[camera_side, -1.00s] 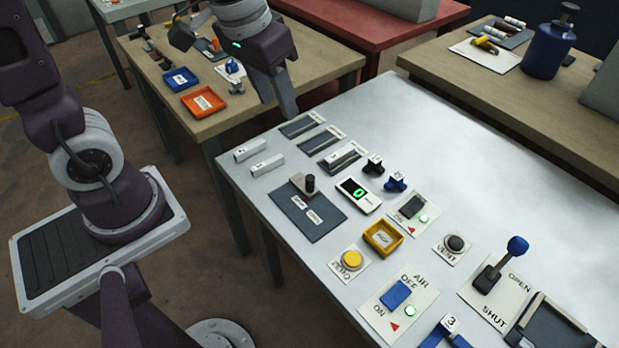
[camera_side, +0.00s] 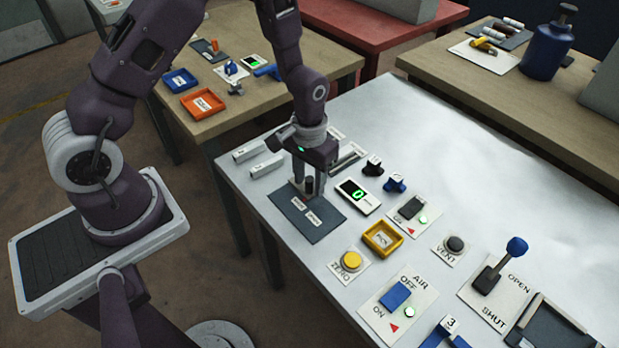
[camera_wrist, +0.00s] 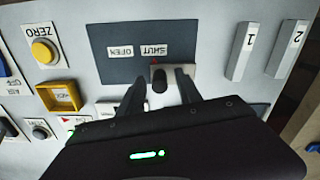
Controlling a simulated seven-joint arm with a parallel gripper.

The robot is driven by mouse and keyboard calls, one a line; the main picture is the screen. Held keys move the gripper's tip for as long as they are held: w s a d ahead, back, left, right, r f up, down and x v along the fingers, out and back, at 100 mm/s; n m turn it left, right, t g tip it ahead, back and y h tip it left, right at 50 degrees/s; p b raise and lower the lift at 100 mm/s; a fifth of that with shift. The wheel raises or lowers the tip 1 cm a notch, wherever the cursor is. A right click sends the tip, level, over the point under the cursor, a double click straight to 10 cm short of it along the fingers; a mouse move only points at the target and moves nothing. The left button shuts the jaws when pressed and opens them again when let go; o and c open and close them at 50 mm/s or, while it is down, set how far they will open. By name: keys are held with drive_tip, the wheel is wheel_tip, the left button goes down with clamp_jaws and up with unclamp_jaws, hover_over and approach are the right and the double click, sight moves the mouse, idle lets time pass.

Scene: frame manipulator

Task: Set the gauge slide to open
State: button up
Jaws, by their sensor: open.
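The gauge slide is a dark grey plate (camera_side: 318,226) with two white labels, also in the wrist view (camera_wrist: 100,68). The labels read OPEN (camera_wrist: 120,52) and SHUT (camera_wrist: 153,52). A pale slider block (camera_wrist: 186,73) with a black upright knob (camera_wrist: 159,82) sits at the SHUT label, with a small red mark pointing at it. My gripper (camera_side: 308,188) is low over the plate. In the wrist view its fingers (camera_wrist: 160,78) are open, one on each side of the knob, with gaps visible. The block is partly hidden by a finger.
A gauge (camera_side: 358,194) with a green digit lies close to the right of my gripper. A yellow ZERO button (camera_side: 350,260) and yellow tray (camera_side: 383,238) are nearer the front. Two white blocks, 1 (camera_wrist: 241,50) and 2 (camera_wrist: 288,48), lie beside the plate.

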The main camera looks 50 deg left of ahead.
clamp_jaws()
idle(1.4)
